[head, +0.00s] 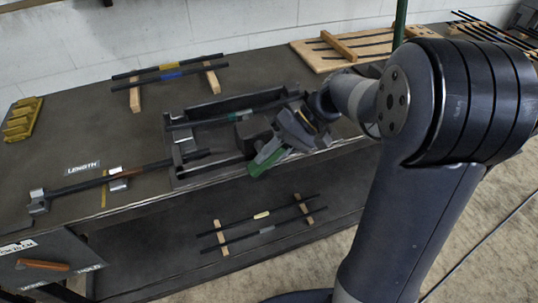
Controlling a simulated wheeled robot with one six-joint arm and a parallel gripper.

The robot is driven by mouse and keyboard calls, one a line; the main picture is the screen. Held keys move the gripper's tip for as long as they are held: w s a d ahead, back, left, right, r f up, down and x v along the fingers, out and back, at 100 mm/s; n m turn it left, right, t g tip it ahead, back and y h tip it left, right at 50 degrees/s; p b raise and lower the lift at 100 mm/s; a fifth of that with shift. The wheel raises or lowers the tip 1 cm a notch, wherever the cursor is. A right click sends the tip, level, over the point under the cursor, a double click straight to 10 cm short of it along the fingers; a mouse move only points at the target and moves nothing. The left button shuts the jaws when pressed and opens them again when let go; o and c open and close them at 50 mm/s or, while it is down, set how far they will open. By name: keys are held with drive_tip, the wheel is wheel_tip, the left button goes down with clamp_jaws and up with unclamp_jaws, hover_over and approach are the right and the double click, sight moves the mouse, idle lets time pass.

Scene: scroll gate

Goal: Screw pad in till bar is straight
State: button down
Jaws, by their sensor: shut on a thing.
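At this size I cannot tell whether the bar is straight or slightly bent. My gripper (267,150) is at the frame's right front side, below the bar's right part in the picture. It is shut on a part that I take to be the screw pad. The gripper's body, with a green piece on it, hides most of that part. Contact between pad and bar is hidden from this view.
Another bar with an orange-brown band (115,171) rests on metal supports to the left, near the LENGTH label (82,168). Banded rods lie on wooden strips at the back (170,70) and on a lower shelf (262,215).

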drive_tip(key=y+b, duration=0.1)
drive_tip(key=y, duration=0.1)
drive_tip(key=f+g+y+b, duration=0.1)
drive_tip(key=y, duration=0.2)
drive_tip(key=shift+d, duration=0.15)
drive_tip(key=shift+g+y+b, duration=0.7)
drive_tip(key=shift+y, duration=1.2)
drive_tip(key=c, duration=1.3)
unclamp_jaws()
